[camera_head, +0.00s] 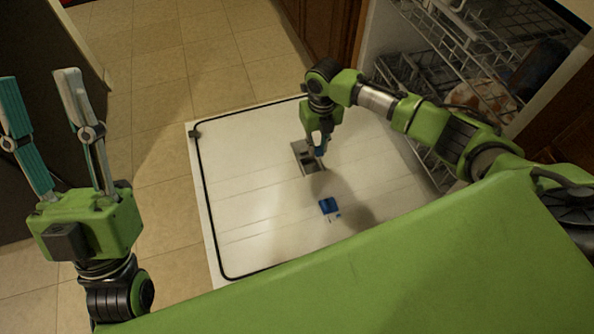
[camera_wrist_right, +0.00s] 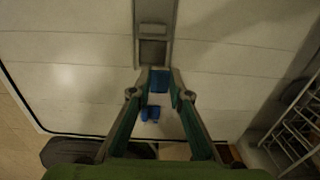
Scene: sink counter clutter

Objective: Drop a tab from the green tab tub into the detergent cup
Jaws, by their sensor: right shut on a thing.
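My right gripper (camera_head: 317,148) points down over the grey detergent cup (camera_head: 306,160) in the open white dishwasher door. It is shut on a small blue tab (camera_wrist_right: 160,82), which shows between the fingertips in the right wrist view. The cup (camera_wrist_right: 153,50) lies just beyond the fingertips there; whether the tab touches it I cannot tell. Another blue piece (camera_head: 329,207) lies on the door nearer to me, and shows as two blue lumps (camera_wrist_right: 150,114) in the right wrist view. My left gripper (camera_head: 37,82) is open and empty at the left. I see no green tab tub.
The door (camera_head: 240,200) is a flat white panel with a black seal along its edge. Dishwasher racks (camera_head: 470,45) with dishes stand at the upper right, behind my right arm. Tiled floor (camera_head: 160,70) lies to the left.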

